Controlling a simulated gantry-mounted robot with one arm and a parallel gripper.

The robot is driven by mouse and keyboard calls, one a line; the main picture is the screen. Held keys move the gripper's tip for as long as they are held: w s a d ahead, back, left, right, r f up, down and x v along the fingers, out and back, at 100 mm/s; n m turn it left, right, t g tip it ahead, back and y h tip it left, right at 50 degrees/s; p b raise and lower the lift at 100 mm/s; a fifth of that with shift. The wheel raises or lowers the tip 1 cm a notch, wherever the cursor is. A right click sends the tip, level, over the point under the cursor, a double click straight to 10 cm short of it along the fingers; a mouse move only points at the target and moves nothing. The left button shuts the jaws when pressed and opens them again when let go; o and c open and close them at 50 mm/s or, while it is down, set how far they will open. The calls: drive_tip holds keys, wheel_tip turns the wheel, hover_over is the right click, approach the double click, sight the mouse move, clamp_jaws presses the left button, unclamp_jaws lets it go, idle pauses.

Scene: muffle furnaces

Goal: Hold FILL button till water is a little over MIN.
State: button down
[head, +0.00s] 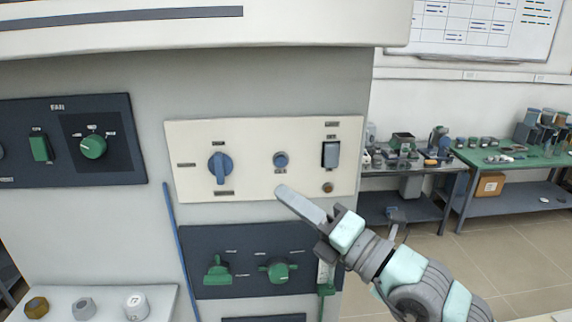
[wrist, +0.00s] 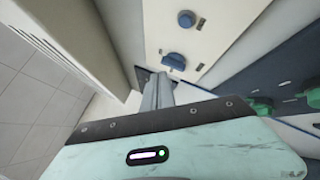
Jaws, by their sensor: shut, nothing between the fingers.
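A small round blue button (head: 280,160) sits in the middle of the cream panel (head: 240,187); the short label below it is too small to read with certainty. My gripper (head: 281,191) is shut and empty. In the head view its fingertips point up and left, just below the button, with no visible contact. The wrist view shows my shut fingers (wrist: 148,76) beside the cream panel, with blue controls (wrist: 176,61) close by.
A blue rotary knob (head: 220,167) is left of the button, and a rocker switch (head: 331,154) is to its right. A dark panel with green knobs (head: 278,271) lies below. A thin blue tube (head: 175,240) runs down the left. Benches (head: 409,174) stand behind right.

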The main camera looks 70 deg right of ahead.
sight(281, 161)
drive_tip(key=shift+s+d+r, duration=0.1)
idle(0.3)
drive_tip(key=shift+w+d+b, duration=0.7)
drive_tip(key=shift+d+b, duration=0.15)
drive_tip(key=shift+d, duration=0.45)
drive_tip(key=shift+w+d+b, duration=0.7)
drive_tip(key=shift+d+b, duration=0.2)
drive_tip(key=shift+d, duration=0.35)
drive_tip(key=shift+w+d+b, duration=0.7)
drive_tip(key=shift+d+b, duration=0.15)
drive_tip(key=shift+d, duration=0.45)
drive_tip(key=shift+w+d, duration=0.1)
drive_tip(key=shift+d, duration=0.05)
drive_tip(key=shift+w+d, duration=0.1)
drive_tip(key=shift+d, duration=0.15)
drive_tip(key=shift+w+d, duration=0.15)
drive_tip(key=shift+d, duration=0.25)
idle(1.2)
